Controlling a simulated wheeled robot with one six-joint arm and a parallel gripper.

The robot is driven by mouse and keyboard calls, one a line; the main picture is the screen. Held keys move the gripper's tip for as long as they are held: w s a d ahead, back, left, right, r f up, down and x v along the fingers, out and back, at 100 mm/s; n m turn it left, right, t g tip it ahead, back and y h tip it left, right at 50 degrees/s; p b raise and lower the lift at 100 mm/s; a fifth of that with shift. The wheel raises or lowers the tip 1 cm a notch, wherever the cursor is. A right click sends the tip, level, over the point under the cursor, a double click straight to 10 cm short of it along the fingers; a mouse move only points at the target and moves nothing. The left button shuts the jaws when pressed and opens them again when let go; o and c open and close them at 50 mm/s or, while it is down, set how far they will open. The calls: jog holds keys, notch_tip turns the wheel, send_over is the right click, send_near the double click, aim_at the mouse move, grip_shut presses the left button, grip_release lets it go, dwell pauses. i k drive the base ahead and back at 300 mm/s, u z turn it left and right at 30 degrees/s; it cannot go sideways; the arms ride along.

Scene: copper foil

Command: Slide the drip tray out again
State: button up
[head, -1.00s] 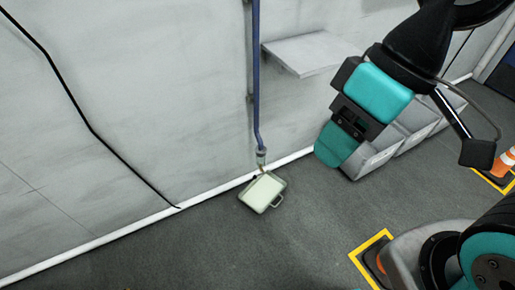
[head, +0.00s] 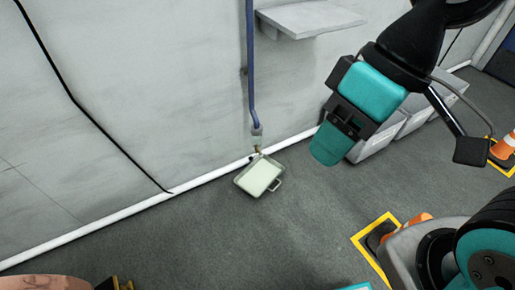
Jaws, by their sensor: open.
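The drip tray (head: 260,177) is a shallow, pale greenish rectangular tray with a small handle (head: 276,185) on its right side. It lies on the grey floor close to the wall, under the lower end of a blue pipe (head: 252,70). My gripper (head: 329,146) is teal and black and hangs in the air, up and to the right of the tray in the head view. It is open, clear of the tray, and nothing shows between its fingers.
A grey shelf (head: 312,19) juts from the wall right of the pipe. Grey bins (head: 374,147) stand along the wall behind my gripper. Orange cones (head: 505,146) stand by yellow-marked squares at the right. The floor before the tray is clear.

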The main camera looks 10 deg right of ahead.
aim_at(256, 177)
jog(key=u, duration=0.25)
jog(key=i, duration=0.9)
jog(key=u, duration=0.8)
